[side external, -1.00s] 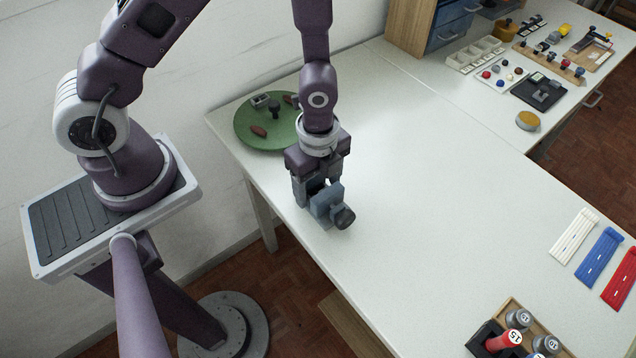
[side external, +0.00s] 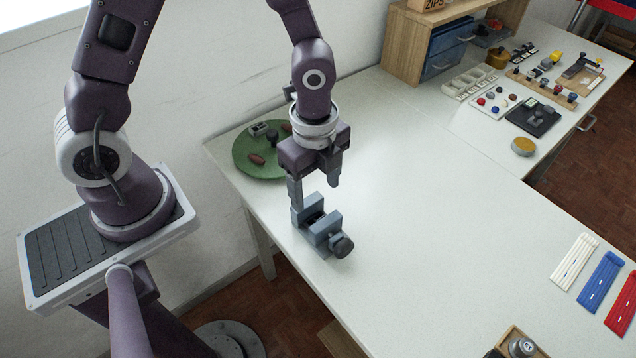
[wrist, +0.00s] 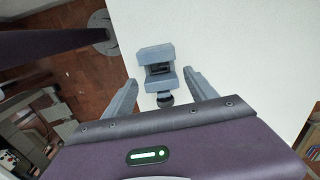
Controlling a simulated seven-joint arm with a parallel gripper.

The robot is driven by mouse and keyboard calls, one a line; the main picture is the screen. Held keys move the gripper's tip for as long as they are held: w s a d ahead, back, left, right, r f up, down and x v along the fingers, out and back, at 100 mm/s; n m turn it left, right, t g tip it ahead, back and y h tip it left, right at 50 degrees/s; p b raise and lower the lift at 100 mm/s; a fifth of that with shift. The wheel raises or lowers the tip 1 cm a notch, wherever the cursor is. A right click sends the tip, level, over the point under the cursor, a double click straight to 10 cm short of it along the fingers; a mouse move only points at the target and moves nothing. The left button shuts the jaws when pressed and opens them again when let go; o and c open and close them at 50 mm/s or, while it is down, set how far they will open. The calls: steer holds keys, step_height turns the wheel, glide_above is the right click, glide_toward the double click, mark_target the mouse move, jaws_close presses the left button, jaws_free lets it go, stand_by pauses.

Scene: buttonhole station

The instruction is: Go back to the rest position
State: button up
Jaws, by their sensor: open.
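My gripper (side external: 315,181) is open and empty, with its two fingers pointing down above the white table (side external: 420,200). Just below it, near the table's left edge, stands a small blue-grey vise (side external: 318,228) with a dark round knob. In the wrist view the vise (wrist: 157,68) shows beyond the gap between the spread fingers of my gripper (wrist: 158,92). Nothing is between the fingers.
A green round mat (side external: 247,166) with several small items lies behind my gripper. Zippers in white, blue (side external: 602,282) and red lie at the right. Trays and a wooden shelf (side external: 405,48) stand at the back. The middle of the table is clear.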

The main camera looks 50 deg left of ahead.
steer(key=a+r+n+t, duration=0.2)
steer(key=a+r+n, duration=0.25)
steer(key=r, duration=0.55)
steer(key=s+a+r+n+t, duration=0.1)
steer(key=s+r+n+t, duration=0.2)
steer(key=s+r+n, duration=0.9)
steer(key=shift+s+a+r+n, duration=0.25)
steer(key=shift+s+r+n, duration=0.1)
steer(key=shift+n, duration=0.1)
